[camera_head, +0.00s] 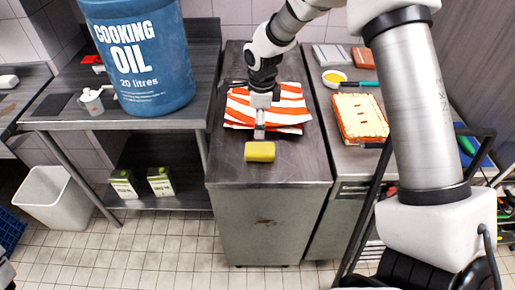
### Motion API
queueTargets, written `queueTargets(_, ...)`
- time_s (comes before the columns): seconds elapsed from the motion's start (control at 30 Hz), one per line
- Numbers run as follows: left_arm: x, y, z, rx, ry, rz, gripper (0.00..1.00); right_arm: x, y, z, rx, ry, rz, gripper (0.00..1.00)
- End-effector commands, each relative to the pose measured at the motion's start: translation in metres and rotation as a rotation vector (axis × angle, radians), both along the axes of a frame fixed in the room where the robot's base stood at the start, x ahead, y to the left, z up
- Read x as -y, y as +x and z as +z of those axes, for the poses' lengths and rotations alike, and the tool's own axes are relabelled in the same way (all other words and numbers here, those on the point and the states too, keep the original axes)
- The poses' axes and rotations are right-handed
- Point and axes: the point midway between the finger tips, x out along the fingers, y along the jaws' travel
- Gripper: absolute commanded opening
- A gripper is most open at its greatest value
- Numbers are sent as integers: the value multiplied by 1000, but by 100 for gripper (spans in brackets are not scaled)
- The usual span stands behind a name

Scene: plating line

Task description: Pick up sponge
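A yellow sponge (260,152) lies near the front of the narrow dark counter, in front of a red and white striped cloth (293,108). My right gripper (259,134) comes down from above, over the cloth, with its fingertips just behind the sponge in the picture. The fingers appear as one narrow strip, so their opening cannot be made out. I cannot tell whether they touch the sponge. My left gripper is not in view.
A large blue cooking oil drum (145,55) stands on the left table with a small white container (92,101). A tray of pastry (361,117) and a yellow-filled bowl (334,77) are on the right counter. The counter front beyond the sponge is clear.

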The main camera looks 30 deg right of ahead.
Motion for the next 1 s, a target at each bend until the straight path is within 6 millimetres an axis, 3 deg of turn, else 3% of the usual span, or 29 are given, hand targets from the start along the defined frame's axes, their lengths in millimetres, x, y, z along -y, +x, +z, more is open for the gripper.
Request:
queueTargets(0.2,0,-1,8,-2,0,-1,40,1,-14,-33,-66,5,-3,92)
queueTargets(0.63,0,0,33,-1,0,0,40,-1,-13,-98,-66,5,-2,92)
queueTargets(0.87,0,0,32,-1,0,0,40,-2,-12,-104,-62,6,-2,92)
queueTargets(0.9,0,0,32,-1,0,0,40,-2,-12,-104,-62,6,-1,85)
queueTargets(1.0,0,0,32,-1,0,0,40,-2,-12,-104,-62,6,-1,49)
